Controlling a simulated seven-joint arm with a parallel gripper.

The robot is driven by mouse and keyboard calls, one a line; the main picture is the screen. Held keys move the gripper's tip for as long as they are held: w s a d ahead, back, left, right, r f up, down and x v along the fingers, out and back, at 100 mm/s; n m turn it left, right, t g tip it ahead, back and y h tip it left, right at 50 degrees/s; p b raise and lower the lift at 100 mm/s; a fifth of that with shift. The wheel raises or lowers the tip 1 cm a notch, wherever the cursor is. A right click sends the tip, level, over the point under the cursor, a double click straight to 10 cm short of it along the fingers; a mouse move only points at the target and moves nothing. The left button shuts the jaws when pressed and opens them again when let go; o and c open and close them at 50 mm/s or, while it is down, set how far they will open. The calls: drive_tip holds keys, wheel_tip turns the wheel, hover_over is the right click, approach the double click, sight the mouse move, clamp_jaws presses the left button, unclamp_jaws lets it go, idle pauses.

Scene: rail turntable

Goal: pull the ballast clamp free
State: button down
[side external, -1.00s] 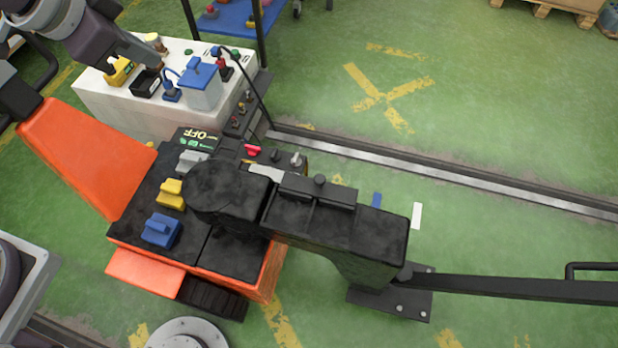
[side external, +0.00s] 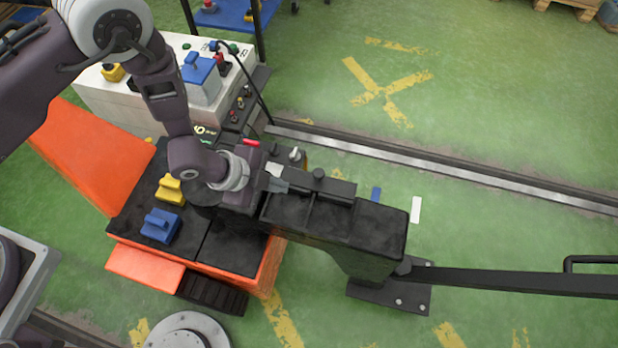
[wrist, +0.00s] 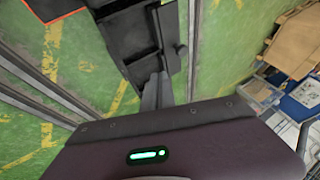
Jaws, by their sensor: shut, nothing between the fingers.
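A long black beam (side external: 375,228) runs from the orange-sided machine toward the right. A raised black block with a round knob (side external: 318,173) sits on it; this may be the ballast clamp, but no label shows. My gripper (side external: 278,180) is at the left end of that block, pointing right. Its grey fingers (wrist: 157,92) are together with nothing between them. In the wrist view the black block (wrist: 170,27) lies just beyond the fingertips. Whether they touch it cannot be told. My wrist hides the beam's left end in the side view.
Yellow (side external: 170,188) and blue (side external: 160,225) handles stand on the machine's black deck, left of my gripper. A white bench (side external: 120,98) with devices is behind. A steel rail (side external: 450,175) crosses the floor. Open green floor lies to the right.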

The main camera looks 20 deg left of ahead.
approach(309, 190)
drive_tip(key=d, duration=0.1)
drive_tip(key=d+f, duration=0.2)
drive_tip(key=d, duration=0.1)
drive_tip(key=shift+f, duration=0.25)
drive_tip(key=w, duration=0.2)
drive_tip(key=shift+w+d, duration=0.1)
drive_tip(key=shift+w, duration=0.25)
drive_tip(key=shift+w+f, duration=0.1)
drive_tip(key=shift+w, duration=0.45)
drive_tip(key=w, duration=0.4)
drive_tip(key=shift+w+d, duration=0.1)
drive_tip(key=shift+w, duration=0.5)
